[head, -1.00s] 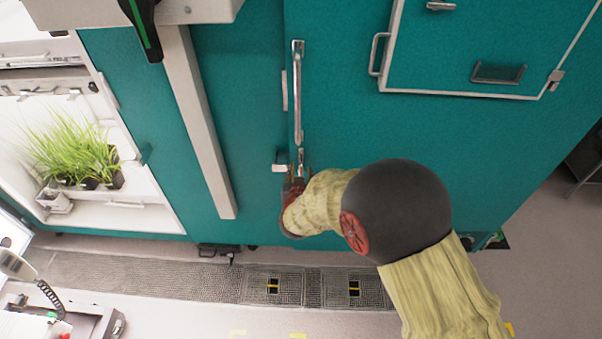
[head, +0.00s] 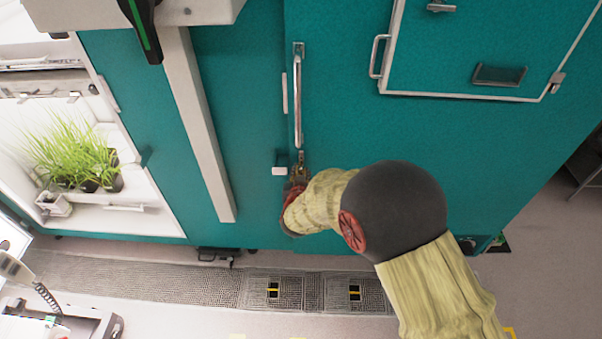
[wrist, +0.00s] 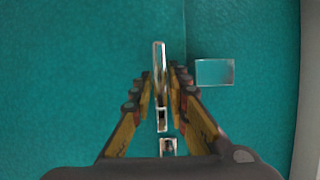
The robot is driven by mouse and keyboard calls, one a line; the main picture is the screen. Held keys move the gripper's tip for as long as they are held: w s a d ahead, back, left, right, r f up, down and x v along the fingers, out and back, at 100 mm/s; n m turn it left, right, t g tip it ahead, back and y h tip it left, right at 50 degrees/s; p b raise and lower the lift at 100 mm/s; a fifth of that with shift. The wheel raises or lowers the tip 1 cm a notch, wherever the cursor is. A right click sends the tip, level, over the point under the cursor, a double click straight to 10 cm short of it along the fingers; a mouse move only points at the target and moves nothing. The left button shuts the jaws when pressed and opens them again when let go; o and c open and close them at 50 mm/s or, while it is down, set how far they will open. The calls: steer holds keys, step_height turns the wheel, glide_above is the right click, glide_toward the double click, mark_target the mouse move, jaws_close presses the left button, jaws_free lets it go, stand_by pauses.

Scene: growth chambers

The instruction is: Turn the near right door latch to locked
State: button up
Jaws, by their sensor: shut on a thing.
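The near right door latch (wrist: 160,62) is a slim metal lever on the teal door, seen between my fingers in the wrist view. It lies roughly in line with the fingers, upright in the picture. A block-shaped metal keeper (wrist: 214,72) sits beside it across the door seam, apart from the lever. The keeper also shows in the head view (head: 280,170). My gripper (head: 299,172) is at the latch, just below the long door handle (head: 298,95), with its yellow fingers (wrist: 160,72) shut on the lever. In the head view my fingers hide most of the latch.
A small hatch with a pull handle (head: 378,56) is at the upper right of the door. A pale post (head: 200,125) stands left of the latch. An open chamber with grass plants (head: 75,155) is at far left. A floor grate (head: 190,282) runs below.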

jaws_close()
steer(key=shift+p, duration=0.5)
steer(key=n+p, duration=0.1)
steer(key=p, duration=0.1)
steer(key=n+h+p, duration=0.1)
steer(key=p, duration=0.1)
steer(key=shift+a+r+p, duration=0.2)
steer(key=shift+p, duration=0.1)
steer(key=n+h+p, duration=0.1)
steer(key=p, duration=0.2)
steer(key=shift+a+f+n+h, duration=0.15)
steer(key=shift+n+h, duration=0.25)
steer(key=shift+a+f+n+t+h+p, duration=0.1)
steer(key=shift+f+n+t+h+p, duration=0.35)
steer(key=shift+n, duration=1.15)
steer(key=shift+a+n+t+h+p, duration=0.1)
steer(key=shift+n+t+h+p, duration=0.4)
steer(key=shift+n+h+p, duration=0.8)
steer(key=shift+a+f+n+t+h+p, duration=0.1)
steer(key=shift+f+n+t+h+p, duration=0.25)
steer(key=shift+n, duration=1.55)
steer(key=shift+r, duration=0.1)
